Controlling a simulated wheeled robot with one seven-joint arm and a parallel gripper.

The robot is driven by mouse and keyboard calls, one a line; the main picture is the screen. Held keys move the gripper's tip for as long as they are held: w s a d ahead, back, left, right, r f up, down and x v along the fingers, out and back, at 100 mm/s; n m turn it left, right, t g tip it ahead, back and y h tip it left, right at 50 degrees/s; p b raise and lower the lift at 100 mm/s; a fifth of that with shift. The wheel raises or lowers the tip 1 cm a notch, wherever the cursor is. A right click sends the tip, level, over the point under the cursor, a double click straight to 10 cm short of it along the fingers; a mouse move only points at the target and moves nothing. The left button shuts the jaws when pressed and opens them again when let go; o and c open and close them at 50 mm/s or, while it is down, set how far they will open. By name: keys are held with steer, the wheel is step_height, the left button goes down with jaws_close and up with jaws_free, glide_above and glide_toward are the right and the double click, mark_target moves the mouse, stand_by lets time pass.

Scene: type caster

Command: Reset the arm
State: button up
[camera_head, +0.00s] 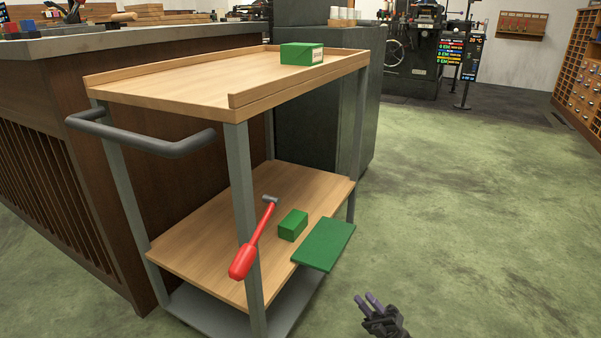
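My gripper (371,302) shows at the bottom edge, right of the middle, over the green-grey floor. Its dark fingers point up and to the left. The fingers look close together, but the view is too small to tell whether they are open or shut. No object shows between them. It is apart from the cart (190,87), below and to the right of the lower shelf. The rest of the arm is out of the picture.
The cart's lower shelf (190,240) bears a red-handled tool (254,242), a green box (293,225) and a flat green piece (324,244) overhanging its edge. Another green box (301,54) is on top. A counter (110,40) stands behind. The floor (470,200) at right is clear.

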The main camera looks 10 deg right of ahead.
steer(key=s+a+r+n+g+h, duration=0.2)
steer(key=s+a+n+g, duration=0.1)
steer(key=a+n+g, duration=0.45)
steer(key=s+a+r+n+g+h, duration=0.1)
steer(key=s+a+n+g+h, duration=0.1)
steer(key=a+n+g, duration=0.6)
steer(key=s+r+n+g+h, duration=0.1)
steer(key=s+n+g+h, duration=0.3)
steer(key=s+n+h, duration=0.45)
steer(key=s+d+r+n+t+h, duration=0.35)
steer(key=r+n+h, duration=0.2)
steer(key=n, duration=0.35)
steer(key=s+d+r+n+t+h, duration=0.2)
steer(key=s+r+n+t+h, duration=0.25)
steer(key=r+n, duration=0.35)
step_height(320, 180, up, 69)
steer(key=n+p, duration=0.1)
steer(key=p, duration=6.8)
steer(key=shift+w+f+p, duration=0.15)
steer(key=shift+w+p, duration=0.15)
